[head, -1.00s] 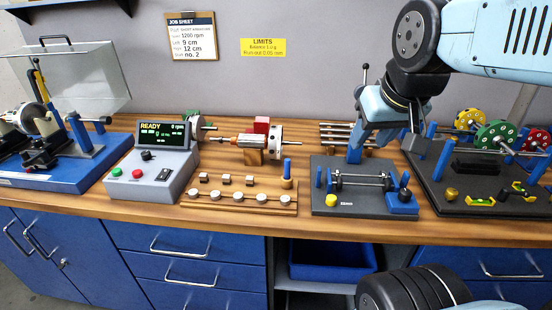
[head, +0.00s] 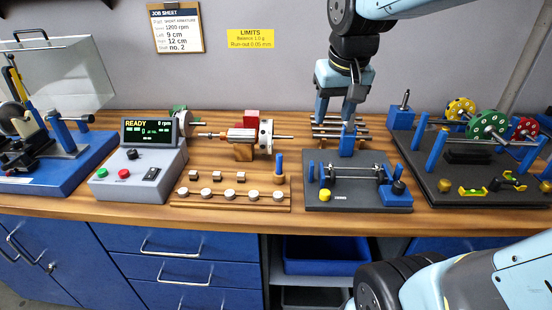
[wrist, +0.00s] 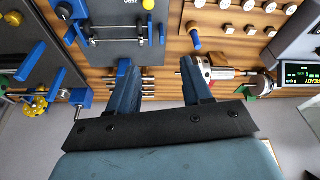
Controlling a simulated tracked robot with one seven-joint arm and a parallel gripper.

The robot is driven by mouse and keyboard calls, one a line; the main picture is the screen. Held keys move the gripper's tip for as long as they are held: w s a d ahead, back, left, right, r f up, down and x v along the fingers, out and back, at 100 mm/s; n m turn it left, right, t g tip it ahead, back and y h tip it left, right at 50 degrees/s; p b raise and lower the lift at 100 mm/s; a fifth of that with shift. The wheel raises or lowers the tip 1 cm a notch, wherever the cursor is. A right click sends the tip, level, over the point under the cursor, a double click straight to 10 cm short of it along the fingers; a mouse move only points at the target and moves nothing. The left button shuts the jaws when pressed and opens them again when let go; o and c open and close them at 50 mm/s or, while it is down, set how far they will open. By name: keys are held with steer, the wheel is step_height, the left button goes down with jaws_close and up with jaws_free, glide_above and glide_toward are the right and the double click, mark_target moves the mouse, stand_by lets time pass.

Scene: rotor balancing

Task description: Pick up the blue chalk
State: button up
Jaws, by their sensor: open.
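The blue chalk (head: 279,165) stands upright at the right end of the wooden rack (head: 228,207), with a pale wooden part at its foot. In the wrist view the chalk (wrist: 194,36) shows above the right finger, apart from it. My gripper (head: 335,112) points down over the back of the bench, behind and to the right of the chalk. In the wrist view its two fingers (wrist: 156,66) are wide apart with nothing between them.
Metal rods (head: 322,131) lie on a stand below my gripper. The rotor (head: 242,134) with its white disc is behind the chalk. A dark gauge plate (head: 358,205) stands close to its right. The grey control box (head: 140,178) is on the left.

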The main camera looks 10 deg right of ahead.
steer(key=w+a+f+g, duration=0.2)
steer(key=w+a+f, duration=0.25)
steer(key=w, duration=0.35)
steer(key=g, duration=0.2)
glide_toward(279, 155)
steer(key=shift+n, duration=0.3)
steer(key=f, duration=1.2)
steer(key=shift+s+d+f, duration=0.1)
steer(key=shift+s+f, duration=0.1)
steer(key=shift+f, duration=0.1)
steer(key=shift+c, duration=0.4)
jaws_close()
